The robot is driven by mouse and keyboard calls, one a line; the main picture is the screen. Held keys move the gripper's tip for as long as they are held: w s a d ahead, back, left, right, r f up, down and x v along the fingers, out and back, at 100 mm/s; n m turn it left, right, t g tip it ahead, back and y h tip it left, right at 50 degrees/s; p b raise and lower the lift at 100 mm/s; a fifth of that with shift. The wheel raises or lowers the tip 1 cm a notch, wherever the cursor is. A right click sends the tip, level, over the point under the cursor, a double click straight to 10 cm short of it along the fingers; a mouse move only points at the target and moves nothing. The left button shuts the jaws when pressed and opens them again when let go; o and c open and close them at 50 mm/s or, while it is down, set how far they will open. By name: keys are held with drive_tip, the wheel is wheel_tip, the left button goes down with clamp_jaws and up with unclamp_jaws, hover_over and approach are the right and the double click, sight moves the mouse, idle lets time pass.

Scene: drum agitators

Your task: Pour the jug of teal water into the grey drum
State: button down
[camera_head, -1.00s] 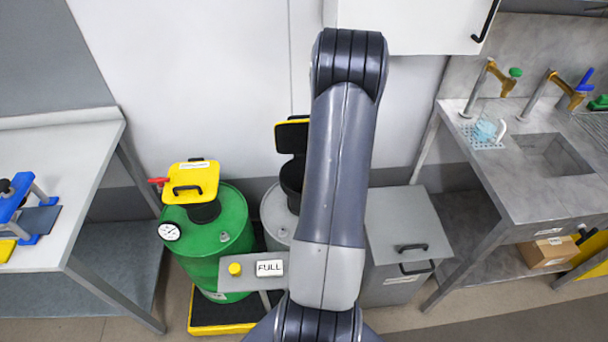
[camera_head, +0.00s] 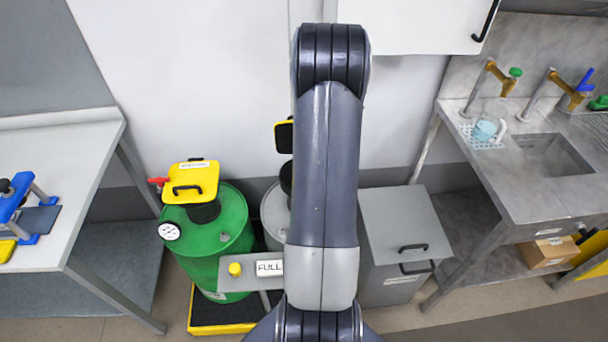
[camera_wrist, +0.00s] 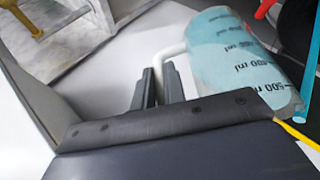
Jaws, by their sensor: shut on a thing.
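My gripper (camera_wrist: 160,85) is shut on the pale handle (camera_wrist: 169,54) of a jug (camera_wrist: 235,55) in the wrist view. The jug is teal with dark ml marks and lies slanted across that view; its true tilt and the water level are hard to tell. In the head view my arm hides the gripper and the held jug. The grey drum (camera_head: 273,215) stands right of the green drum, mostly hidden behind my arm. Its black funnel (camera_head: 286,178) shows only as a sliver, with a raised black lid (camera_head: 284,138) edged in yellow.
The green drum (camera_head: 222,240) has a shut yellow lid (camera_head: 190,181) and a gauge. A grey bin (camera_head: 400,240) is right of my arm. A light-blue cup (camera_head: 484,131) stands by the sink (camera_head: 553,154).

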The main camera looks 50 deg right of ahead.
drive_tip(key=shift+w+a+f, duration=0.15)
drive_tip(key=shift+f, duration=1.5)
drive_tip(key=shift+g+h, duration=0.4)
drive_tip(key=shift+h, duration=0.3)
drive_tip(key=shift+w+a+f+b, duration=0.1)
drive_tip(key=shift+a+f+b, duration=0.05)
drive_tip(key=shift+f+b, duration=1.4)
drive_tip(key=shift+w+a+f+b, duration=0.1)
drive_tip(key=shift+f+b, duration=1.15)
drive_tip(key=shift+b, duration=0.45)
drive_tip(key=shift+w+a+f+n+g+h+b, duration=0.3)
drive_tip(key=shift+a+f+n+g+h+b, duration=0.25)
drive_tip(key=shift+b, duration=0.9)
drive_tip(key=shift+w+a+f+h+b, duration=0.1)
drive_tip(key=shift+w+a+h+b, duration=0.45)
drive_tip(key=shift+h, duration=0.4)
drive_tip(key=shift+w+a+r+n+g+h+b, duration=0.15)
drive_tip(key=shift+w+a+r+g+h+b, duration=0.15)
drive_tip(key=shift+a+b, duration=0.5)
drive_tip(key=shift+w+a+r+n+g+h+b, duration=0.1)
drive_tip(key=shift+w+a+r+g+h+b, duration=0.2)
drive_tip(key=shift+b, duration=0.75)
drive_tip(key=shift+w+a+f+b, duration=0.1)
drive_tip(key=shift+w+a+b, duration=0.2)
drive_tip(key=shift+b, duration=0.2)
